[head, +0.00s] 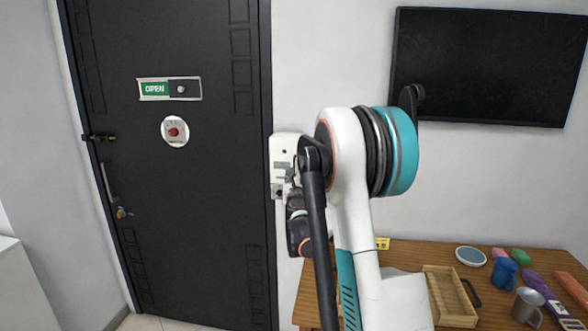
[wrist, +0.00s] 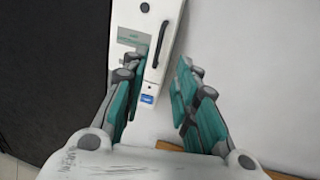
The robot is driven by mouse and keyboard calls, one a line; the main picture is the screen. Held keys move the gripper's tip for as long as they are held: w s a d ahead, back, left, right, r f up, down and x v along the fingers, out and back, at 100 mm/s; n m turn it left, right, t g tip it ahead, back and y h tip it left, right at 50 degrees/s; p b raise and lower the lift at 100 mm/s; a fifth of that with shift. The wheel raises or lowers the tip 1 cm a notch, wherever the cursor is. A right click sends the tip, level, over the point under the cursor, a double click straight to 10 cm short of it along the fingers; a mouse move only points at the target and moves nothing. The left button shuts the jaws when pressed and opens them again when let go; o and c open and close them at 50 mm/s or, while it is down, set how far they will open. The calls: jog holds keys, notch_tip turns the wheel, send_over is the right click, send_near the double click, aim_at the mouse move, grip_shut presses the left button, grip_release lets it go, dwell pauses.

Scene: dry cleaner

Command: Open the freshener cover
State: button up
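The freshener (head: 284,150) is a tall white box on the wall just right of the black door. In the wrist view the freshener (wrist: 150,18) shows a grey-green label, a dark round spot and a curved black strip (wrist: 157,50) along its right side. Its cover looks shut. My gripper (wrist: 161,62) is open and empty, its fingers apart near the freshener's lower part. The left finger overlaps the white front in the picture; the right finger is over bare wall. I cannot tell whether any finger touches it. In the head view my arm hides part of the freshener.
The black door (head: 180,230) has an OPEN sign (head: 154,89) and a red button (head: 174,130). A wooden table (head: 400,258) at the lower right holds a wooden tray (head: 430,290), mugs and small items. A dark screen (head: 490,60) hangs above.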

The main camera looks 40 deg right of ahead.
aim_at(294, 167)
jog(key=b+x, duration=0.1)
jog(key=x, duration=1)
jog(key=shift+w+d, duration=0.1)
grip_shut()
